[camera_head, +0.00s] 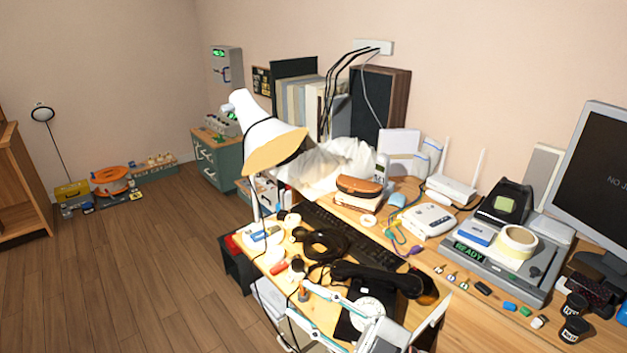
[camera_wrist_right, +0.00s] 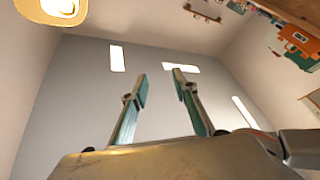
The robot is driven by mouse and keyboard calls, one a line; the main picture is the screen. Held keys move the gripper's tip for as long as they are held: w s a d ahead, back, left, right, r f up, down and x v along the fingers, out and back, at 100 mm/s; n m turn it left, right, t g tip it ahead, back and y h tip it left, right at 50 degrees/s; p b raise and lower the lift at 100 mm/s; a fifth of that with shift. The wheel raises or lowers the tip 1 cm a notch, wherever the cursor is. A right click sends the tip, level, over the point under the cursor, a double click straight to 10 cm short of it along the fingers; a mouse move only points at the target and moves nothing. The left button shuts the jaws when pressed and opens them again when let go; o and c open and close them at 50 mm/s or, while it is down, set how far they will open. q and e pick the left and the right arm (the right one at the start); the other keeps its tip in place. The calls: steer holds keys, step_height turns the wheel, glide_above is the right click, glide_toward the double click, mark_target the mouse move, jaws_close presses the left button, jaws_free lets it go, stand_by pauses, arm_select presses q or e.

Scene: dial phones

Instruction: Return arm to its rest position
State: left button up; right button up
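My right gripper (camera_head: 298,300) is at the bottom of the head view, over the front of the desk (camera_head: 454,334). Its two teal fingers are spread apart; in the right wrist view the open gripper (camera_wrist_right: 160,82) has nothing between its fingertips. The gripper overlaps the lower left of a black dial phone with a white dial (camera_head: 368,309), partly hiding it. The phone's black handset (camera_head: 378,274) lies across its top. I cannot tell from the head view how high the gripper is above the desk. My left gripper is not in view.
A desk lamp (camera_head: 268,140) stands left of the desk's clutter; its lit shade (camera_wrist_right: 52,10) also shows in the right wrist view. A keyboard (camera_head: 345,236), a grey machine (camera_head: 505,262) and a monitor (camera_head: 598,185) crowd the desk. The wooden floor (camera_head: 140,270) at left is open.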

steer(key=w+d+f+m+t+h, duration=0.1)
steer(key=d+f+m+t+h, duration=0.2)
steer(key=d+f+m+h, duration=0.4)
steer(key=d+f+m+t+h, duration=0.3)
steer(key=d+f+m+h, duration=0.2)
steer(key=f, duration=0.5)
steer(key=s+d+f+m+g+h, duration=0.1)
steer(key=s+d+f, duration=0.3)
steer(key=f, duration=0.4)
steer(key=s+d+f+m+g+h, duration=0.2)
steer(key=s+d+f+g+h, duration=0.1)
steer(key=s+f, duration=0.4)
steer(key=shift+s+d+f+g+h, duration=0.3)
steer(key=shift+d+f, duration=0.05)
steer(key=shift+d, duration=0.55)
